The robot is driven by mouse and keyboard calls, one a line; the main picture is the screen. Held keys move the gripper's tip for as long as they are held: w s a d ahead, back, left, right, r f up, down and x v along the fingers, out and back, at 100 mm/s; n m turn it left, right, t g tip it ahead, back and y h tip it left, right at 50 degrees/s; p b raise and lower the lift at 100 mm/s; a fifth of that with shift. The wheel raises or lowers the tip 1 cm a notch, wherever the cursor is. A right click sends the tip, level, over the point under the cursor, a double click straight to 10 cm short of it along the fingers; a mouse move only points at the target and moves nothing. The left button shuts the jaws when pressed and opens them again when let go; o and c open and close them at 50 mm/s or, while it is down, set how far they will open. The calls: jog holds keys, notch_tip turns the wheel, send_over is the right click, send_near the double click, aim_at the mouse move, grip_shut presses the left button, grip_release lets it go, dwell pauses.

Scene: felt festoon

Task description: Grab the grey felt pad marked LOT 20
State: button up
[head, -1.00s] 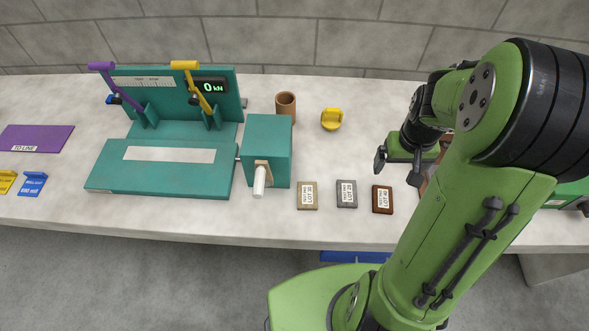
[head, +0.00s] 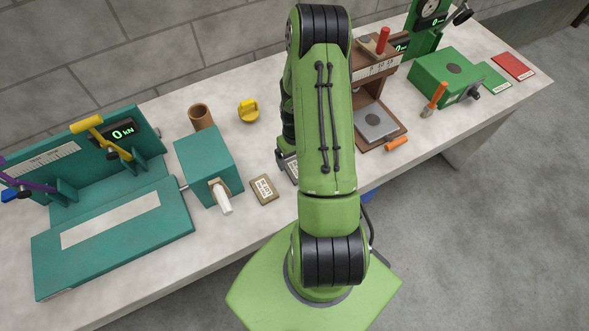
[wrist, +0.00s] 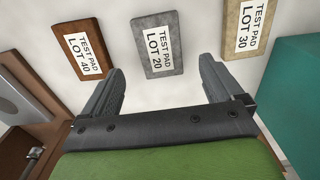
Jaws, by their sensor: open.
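The grey felt pad marked LOT 20 (wrist: 146,36) lies flat on the bench, at the top middle of the wrist view. My gripper (wrist: 160,66) is open and empty, its two fingers on either side of the pad's near end. The height of the fingers over the bench is hard to tell.
A brown LOT 40 pad (wrist: 73,63) lies to the left and a tan LOT 30 pad (wrist: 234,43) to the right in the wrist view. A teal block (head: 207,160) stands beside the tan pad. A brown press stand (head: 385,85) is right of my arm.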

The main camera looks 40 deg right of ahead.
jog(key=f, duration=0.4)
jog(key=shift+s+a+f+p, duration=0.15)
jog(key=shift+s+f+p, duration=0.1)
jog(key=shift+s+p, duration=0.05)
jog(key=shift+w+f, duration=0.1)
jog(key=shift+f, duration=0.25)
jog(key=c, duration=1.1)
